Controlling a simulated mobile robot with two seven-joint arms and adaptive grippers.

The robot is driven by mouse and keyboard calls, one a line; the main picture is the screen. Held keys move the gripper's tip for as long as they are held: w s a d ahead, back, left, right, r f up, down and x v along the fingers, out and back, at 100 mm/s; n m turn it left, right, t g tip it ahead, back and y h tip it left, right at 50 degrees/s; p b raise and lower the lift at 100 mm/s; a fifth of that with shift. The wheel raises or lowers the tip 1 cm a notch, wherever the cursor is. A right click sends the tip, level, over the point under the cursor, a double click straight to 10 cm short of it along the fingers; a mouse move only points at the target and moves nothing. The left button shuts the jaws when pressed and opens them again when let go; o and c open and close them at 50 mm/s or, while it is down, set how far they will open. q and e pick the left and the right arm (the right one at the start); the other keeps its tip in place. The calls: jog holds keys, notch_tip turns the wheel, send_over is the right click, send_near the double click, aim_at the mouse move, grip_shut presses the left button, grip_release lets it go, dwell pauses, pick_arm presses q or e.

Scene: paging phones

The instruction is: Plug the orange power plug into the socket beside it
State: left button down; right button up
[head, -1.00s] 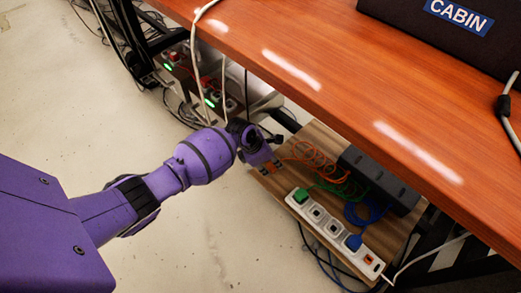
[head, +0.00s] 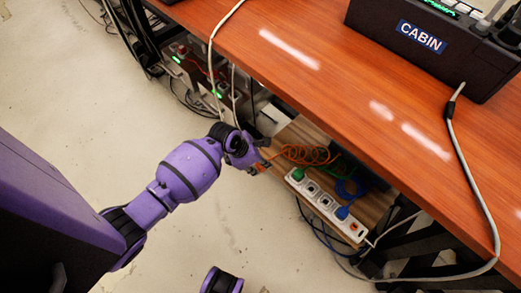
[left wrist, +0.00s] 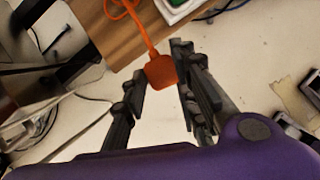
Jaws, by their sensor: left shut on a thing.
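The orange plug (head: 262,168) is between the fingers of my left gripper (head: 259,158), off the left end of the white power strip (head: 334,209). In the left wrist view the orange plug (left wrist: 161,71) sits at the tips of my left gripper (left wrist: 163,86), with its orange cord (left wrist: 143,30) running up. The strip holds a green plug (head: 296,174) at its left end and a blue plug (head: 342,213) further right. Two empty sockets (head: 318,194) lie between them. My right gripper's fingers are not visible.
The strip lies on a wooden shelf (head: 298,132) below the orange-brown table (head: 330,95), whose edge overhangs close to it. Coiled orange, green and blue cords lie behind the strip. White cables hang near my left wrist. Bare floor is open at lower left.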

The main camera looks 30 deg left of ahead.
pick_arm(q)
jog(key=shift+r, duration=0.2)
jog(key=shift+f, duration=0.15)
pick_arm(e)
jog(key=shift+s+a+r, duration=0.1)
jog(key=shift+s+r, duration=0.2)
pick_arm(q)
jog(key=w+d+p, duration=0.2)
jog(key=d+p, duration=0.1)
jog(key=d, duration=0.8)
jog(key=shift+w+d, duration=0.3)
jog(key=shift+d, duration=0.05)
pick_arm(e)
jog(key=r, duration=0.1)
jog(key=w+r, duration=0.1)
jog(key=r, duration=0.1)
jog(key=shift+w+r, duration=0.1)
